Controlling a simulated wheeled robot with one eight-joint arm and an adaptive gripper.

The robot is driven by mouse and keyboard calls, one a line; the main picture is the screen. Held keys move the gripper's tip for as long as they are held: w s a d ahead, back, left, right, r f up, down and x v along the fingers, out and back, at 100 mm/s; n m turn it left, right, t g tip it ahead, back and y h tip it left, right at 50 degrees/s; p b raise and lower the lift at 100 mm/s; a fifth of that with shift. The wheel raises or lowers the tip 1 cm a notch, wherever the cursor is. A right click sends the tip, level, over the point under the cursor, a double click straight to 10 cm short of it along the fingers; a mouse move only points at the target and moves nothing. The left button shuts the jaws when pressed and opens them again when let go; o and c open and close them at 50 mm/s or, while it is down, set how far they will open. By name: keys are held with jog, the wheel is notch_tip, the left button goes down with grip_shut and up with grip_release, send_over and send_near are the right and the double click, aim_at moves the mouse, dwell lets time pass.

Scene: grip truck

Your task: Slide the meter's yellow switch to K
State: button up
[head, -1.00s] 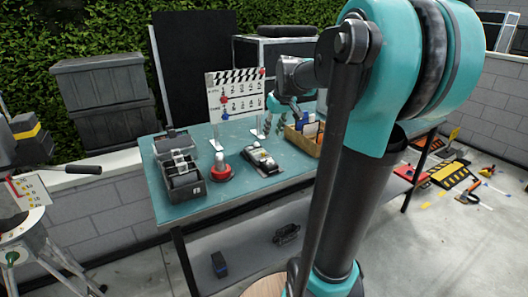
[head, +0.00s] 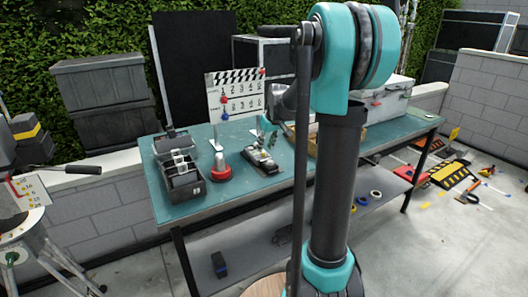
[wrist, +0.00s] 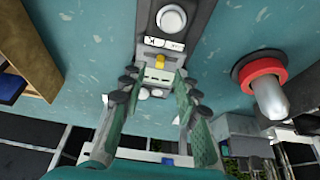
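The meter (head: 260,161) lies on the teal table, a dark body with a pale round dome. In the wrist view the meter (wrist: 151,42) is at top centre, with its dome and small label plates. Its yellow switch (wrist: 160,61) sits below the dome; the letters are too small to read, so I cannot tell its position. My gripper (wrist: 158,84) is open and empty, its two green-padded fingers spread either side of the meter's near end, just short of the switch. In the head view my gripper (head: 267,127) is above the meter, partly hidden by my arm.
A red-based lamp (head: 221,170) stands close left of the meter; it also shows in the wrist view (wrist: 265,85). A black case (head: 182,182) is at the table's left. The clapperboard (head: 236,95) stands behind. A wooden box (head: 325,148) is to the right.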

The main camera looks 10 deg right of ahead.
aim_at(263, 153)
jog(key=shift+x, duration=1.95)
jog(key=shift+c, duration=0.2)
grip_shut()
